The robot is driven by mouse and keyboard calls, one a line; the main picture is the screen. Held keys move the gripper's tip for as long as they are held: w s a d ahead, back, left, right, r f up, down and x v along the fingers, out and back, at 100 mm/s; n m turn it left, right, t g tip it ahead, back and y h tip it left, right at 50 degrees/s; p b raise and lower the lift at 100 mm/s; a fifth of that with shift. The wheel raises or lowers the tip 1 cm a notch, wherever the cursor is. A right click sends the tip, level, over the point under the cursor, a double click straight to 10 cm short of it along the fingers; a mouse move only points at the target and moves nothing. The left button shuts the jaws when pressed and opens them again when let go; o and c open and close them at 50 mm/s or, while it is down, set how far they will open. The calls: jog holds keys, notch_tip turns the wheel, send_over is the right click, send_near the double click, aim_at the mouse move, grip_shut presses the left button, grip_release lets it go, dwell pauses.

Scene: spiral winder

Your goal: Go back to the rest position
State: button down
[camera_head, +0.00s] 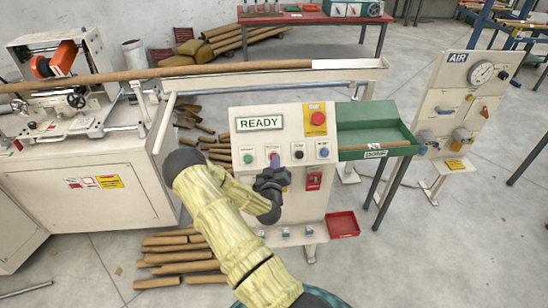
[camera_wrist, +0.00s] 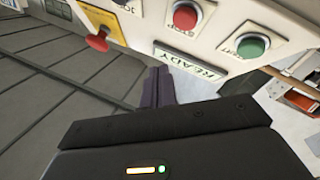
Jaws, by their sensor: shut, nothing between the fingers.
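My gripper (camera_head: 275,160) is in front of the white control panel (camera_head: 240,112), over the button row in the head view. Its dark fingers (camera_wrist: 158,86) are shut together and empty in the wrist view. There the fingertips appear apart from the red stop button (camera_wrist: 185,17) and the green start button (camera_wrist: 252,45). In the head view the fingers partly cover the button beside the green one (camera_head: 248,158). The panel's sign (camera_head: 259,123) reads READY. My yellow-sleeved arm reaches up from the bottom.
A white winding machine (camera_head: 100,185) with a long brown tube (camera_head: 190,72) stands left and behind. A green tray (camera_head: 375,125) adjoins the panel's right side. A red bin (camera_head: 343,224) and several brown tubes (camera_head: 180,267) lie low. An AIR panel (camera_head: 460,100) stands right.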

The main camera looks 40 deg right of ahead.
dwell(0.5)
jog(key=s+a+r+m+g+y, duration=0.1)
jog(key=a+r+g+y, duration=0.3)
jog(key=a, duration=0.6)
jog(key=s+a+r+m+g+y, duration=0.1)
jog(key=s+a+g+y, duration=0.15)
jog(key=a+y, duration=0.45)
jog(key=s+a+r+n+g+y, duration=0.1)
jog(key=s+a+r+n+g, duration=0.1)
jog(key=s+a+r, duration=0.2)
jog(key=s+a+r+n+g+y, duration=0.1)
jog(key=s+a+r, duration=0.3)
jog(key=s+a, duration=0.6)
jog(key=shift+s+a+r+n+g, duration=0.15)
jog(key=shift+s+a+n+g, duration=0.35)
jog(key=shift+n, duration=0.4)
jog(key=shift+w, duration=0.1)
